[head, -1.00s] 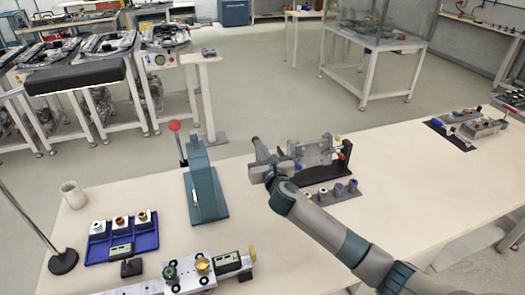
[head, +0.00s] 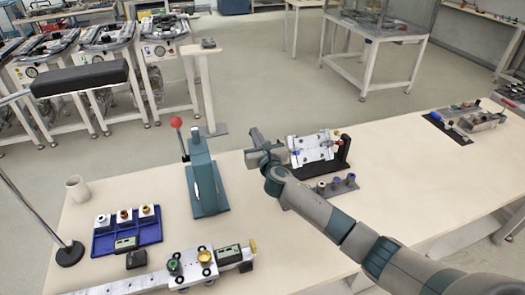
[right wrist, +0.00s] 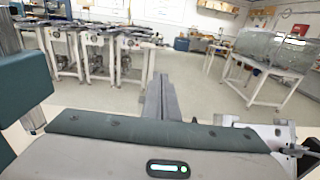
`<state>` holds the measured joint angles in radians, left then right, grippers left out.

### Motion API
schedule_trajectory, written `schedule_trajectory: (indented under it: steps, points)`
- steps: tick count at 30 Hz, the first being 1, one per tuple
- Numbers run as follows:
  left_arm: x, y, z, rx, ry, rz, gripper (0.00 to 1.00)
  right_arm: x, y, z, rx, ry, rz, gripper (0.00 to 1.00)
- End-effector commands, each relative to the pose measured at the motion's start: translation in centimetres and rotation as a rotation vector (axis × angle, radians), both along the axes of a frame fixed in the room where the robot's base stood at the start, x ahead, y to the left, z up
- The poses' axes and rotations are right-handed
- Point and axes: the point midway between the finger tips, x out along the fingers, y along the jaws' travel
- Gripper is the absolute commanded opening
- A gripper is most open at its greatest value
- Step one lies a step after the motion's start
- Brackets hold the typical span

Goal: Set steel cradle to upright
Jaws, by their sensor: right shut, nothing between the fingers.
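The steel cradle (head: 313,148) is a bright silver plate on a dark stand (head: 345,155), behind my right forearm in the head view. Its face looks tilted, catching light from above; the exact angle is hard to tell. Part of it also shows at the right edge of the right wrist view (right wrist: 275,134). My right gripper (head: 254,136) is just left of the cradle, shut and empty, with its fingers pointing away over the table. The fingers also show in the right wrist view (right wrist: 163,92). My left gripper is out of view.
A green press (head: 204,180) with a red-knobbed lever stands left of my right gripper. A dark strip with several plugs (head: 335,186) lies in front of the cradle. A blue tray (head: 126,236) and a metal fixture (head: 190,268) are front left.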

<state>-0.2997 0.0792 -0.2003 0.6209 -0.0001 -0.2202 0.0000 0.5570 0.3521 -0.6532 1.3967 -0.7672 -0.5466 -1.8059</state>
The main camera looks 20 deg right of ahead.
Motion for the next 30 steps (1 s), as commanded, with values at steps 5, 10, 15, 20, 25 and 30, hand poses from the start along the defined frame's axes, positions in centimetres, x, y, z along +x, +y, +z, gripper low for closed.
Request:
schedule_trajectory:
  steps: [5,10,15,20,25,30]
  points:
    - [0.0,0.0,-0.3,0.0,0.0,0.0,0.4,1.0,0.0,-0.2,0.0,-0.001,-0.001,0.0]
    - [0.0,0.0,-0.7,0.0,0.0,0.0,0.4,1.8,0.1,-0.5,-0.001,-0.001,0.0,0.0]
    - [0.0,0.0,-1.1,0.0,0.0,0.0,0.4,2.6,0.1,-1.0,0.0,0.0,0.0,0.0]
    - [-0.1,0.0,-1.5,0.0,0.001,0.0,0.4,3.3,0.1,-1.3,0.0,-0.001,-0.001,0.0]
    - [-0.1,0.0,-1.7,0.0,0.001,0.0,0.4,4.0,0.1,-1.7,0.0,0.0,-0.001,0.0]
    - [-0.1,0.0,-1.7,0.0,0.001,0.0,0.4,4.8,0.2,-2.2,0.001,0.0,-0.001,0.0]
